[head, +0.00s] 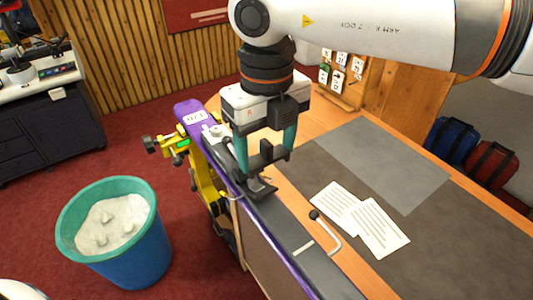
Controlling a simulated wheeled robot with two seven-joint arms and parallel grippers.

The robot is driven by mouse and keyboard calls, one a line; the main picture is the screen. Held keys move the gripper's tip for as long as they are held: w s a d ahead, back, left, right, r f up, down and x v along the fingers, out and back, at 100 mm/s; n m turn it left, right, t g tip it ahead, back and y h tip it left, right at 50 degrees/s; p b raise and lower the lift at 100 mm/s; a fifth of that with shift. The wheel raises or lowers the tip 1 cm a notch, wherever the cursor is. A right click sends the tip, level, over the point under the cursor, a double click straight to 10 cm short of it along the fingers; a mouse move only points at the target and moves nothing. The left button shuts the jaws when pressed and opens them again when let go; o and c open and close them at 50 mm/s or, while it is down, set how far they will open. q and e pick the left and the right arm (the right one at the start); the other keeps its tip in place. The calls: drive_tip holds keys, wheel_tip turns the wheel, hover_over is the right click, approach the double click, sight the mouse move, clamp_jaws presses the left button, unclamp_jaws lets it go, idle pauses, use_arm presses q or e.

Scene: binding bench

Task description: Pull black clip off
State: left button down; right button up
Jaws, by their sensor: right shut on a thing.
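My right gripper (267,158) reaches down from the top of the head view, with teal fingers and dark tips. It is shut on the black clip (262,188), which sits at the dark top of a long purple-edged bar (310,262). The fingers and tips partly cover the clip, so I cannot tell whether it touches the bar all round. My left gripper is not in view.
A yellow clamp frame (203,178) stands at the bar's left side. A blue bin with a teal rim (140,262) is on the red floor. A bent metal handle (328,232) and printed sheets (378,228) lie right of the bar. The grey mat (382,165) is mostly clear.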

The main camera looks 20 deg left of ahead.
sight(266, 143)
drive_tip(key=shift+r+p, duration=1.2)
drive_tip(key=shift+r, duration=1.3)
